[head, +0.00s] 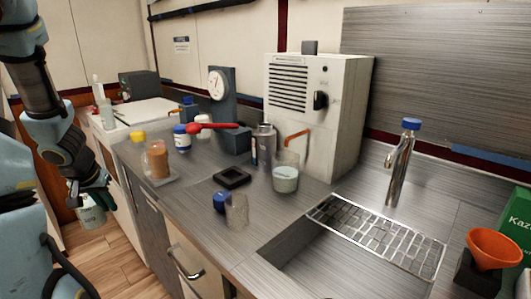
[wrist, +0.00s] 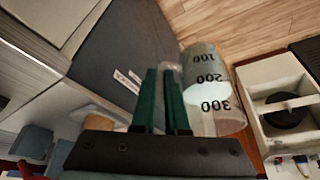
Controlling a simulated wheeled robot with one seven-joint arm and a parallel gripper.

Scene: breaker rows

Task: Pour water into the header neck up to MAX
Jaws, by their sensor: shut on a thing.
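My gripper (head: 92,190) is at the left of the head view, beyond the counter's left end and over the wooden floor. It is shut on a clear measuring jug (head: 92,217). In the wrist view the green fingers (wrist: 165,102) are close together beside the jug (wrist: 213,90), whose marks read 100, 200 and 300. A pale, bright surface shows inside the jug around the 200 mark; it looks like liquid, but the exact level is unclear. I cannot make out a header neck or a MAX mark for certain in either view.
The counter (head: 205,180) holds a white boxed unit (head: 340,110), a glass with pale liquid (head: 286,178), bottles and a dial stand (head: 224,110). A sink with a wire rack (head: 385,240) and tap (head: 400,170) is at right, near an orange funnel (head: 494,248).

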